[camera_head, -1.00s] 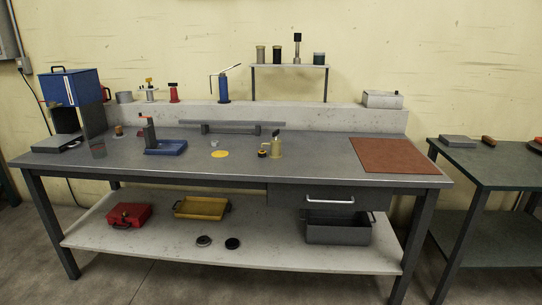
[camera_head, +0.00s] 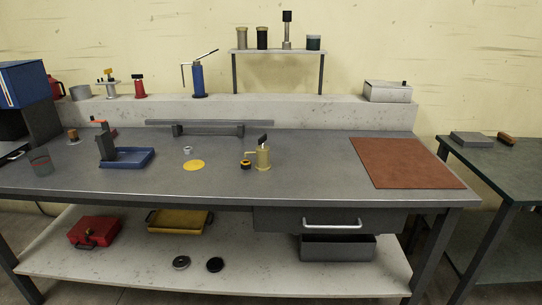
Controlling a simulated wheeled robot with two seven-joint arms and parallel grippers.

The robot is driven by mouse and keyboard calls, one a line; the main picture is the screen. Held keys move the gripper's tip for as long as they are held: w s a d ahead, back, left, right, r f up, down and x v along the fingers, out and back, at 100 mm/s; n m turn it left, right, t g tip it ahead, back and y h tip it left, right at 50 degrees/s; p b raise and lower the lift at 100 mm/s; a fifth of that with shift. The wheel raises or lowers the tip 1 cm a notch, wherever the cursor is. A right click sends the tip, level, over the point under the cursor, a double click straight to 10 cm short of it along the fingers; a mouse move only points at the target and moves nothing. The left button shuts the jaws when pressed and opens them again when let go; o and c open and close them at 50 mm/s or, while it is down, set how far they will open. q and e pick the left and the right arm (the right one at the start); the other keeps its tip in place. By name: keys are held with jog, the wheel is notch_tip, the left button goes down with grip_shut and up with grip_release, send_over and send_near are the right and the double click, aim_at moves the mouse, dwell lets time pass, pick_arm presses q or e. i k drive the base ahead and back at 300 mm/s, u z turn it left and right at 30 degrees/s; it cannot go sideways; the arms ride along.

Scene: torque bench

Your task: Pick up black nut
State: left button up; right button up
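A small dark ring-shaped piece with an orange-yellow centre (camera_head: 246,164) lies on the workbench top, just left of a brass-coloured canister with a black top (camera_head: 263,157). A small light-grey ring-shaped piece (camera_head: 187,150) lies further left, behind a flat yellow disc (camera_head: 194,165). On the lower shelf are two round dark pieces, one with a grey centre (camera_head: 181,262) and one blacker (camera_head: 215,265). I cannot tell for sure which of these is the black nut. Neither of my grippers shows in the head view.
The workbench (camera_head: 330,180) has a blue tray (camera_head: 128,158) at left and a red-brown mat (camera_head: 405,163) at right. A drawer with a white handle (camera_head: 332,224) hangs below the top. A second table (camera_head: 500,165) stands at right. The front middle of the bench top is clear.

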aim_at(246, 164)
jog(key=u, duration=0.4)
jog(key=i, duration=0.85)
jog(key=u, duration=0.65)
